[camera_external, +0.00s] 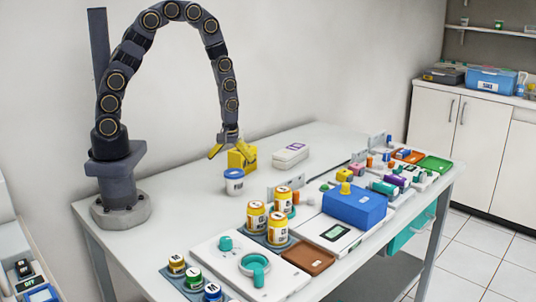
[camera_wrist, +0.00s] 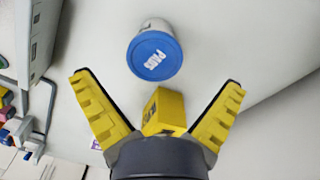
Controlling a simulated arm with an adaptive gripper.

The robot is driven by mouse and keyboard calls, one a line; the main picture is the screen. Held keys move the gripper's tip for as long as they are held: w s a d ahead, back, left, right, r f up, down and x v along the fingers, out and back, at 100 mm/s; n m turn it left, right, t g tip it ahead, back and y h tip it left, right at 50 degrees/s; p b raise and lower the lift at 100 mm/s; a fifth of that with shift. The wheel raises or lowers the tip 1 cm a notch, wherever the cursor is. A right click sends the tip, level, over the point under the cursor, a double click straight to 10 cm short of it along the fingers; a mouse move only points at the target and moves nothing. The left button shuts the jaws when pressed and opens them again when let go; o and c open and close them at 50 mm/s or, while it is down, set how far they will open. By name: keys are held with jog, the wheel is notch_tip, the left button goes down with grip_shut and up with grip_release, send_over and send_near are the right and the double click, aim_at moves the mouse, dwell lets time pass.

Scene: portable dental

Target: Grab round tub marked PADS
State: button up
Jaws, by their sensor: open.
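The round tub marked PADS (camera_external: 234,182) is white with a blue lid and stands upright on the table, below and in front of my gripper in the external view. In the wrist view the tub (camera_wrist: 155,52) shows its blue lid with white lettering, just beyond the fingertips and near the middle between them. My gripper (camera_external: 230,150) has yellow fingers and points down. In the wrist view my gripper (camera_wrist: 158,80) is open, with nothing held. A yellow box (camera_external: 243,157) stands right behind the gripper; the box (camera_wrist: 164,112) shows between the fingers in the wrist view.
A white case (camera_external: 290,155) lies to the right of the yellow box. Several yellow-and-white jars (camera_external: 278,228) stand in front right. A blue box (camera_external: 354,204) and other dental items crowd the right side. The table (camera_external: 160,200) is bare left of the tub.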

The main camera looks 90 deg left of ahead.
aim_at(234, 172)
jog(key=shift+w+f, duration=0.15)
jog(key=shift+f, duration=1.55)
jog(key=shift+w+f, duration=0.15)
jog(key=shift+f, duration=1.5)
jog(key=c, duration=1.1)
jog(key=shift+o, duration=0.2)
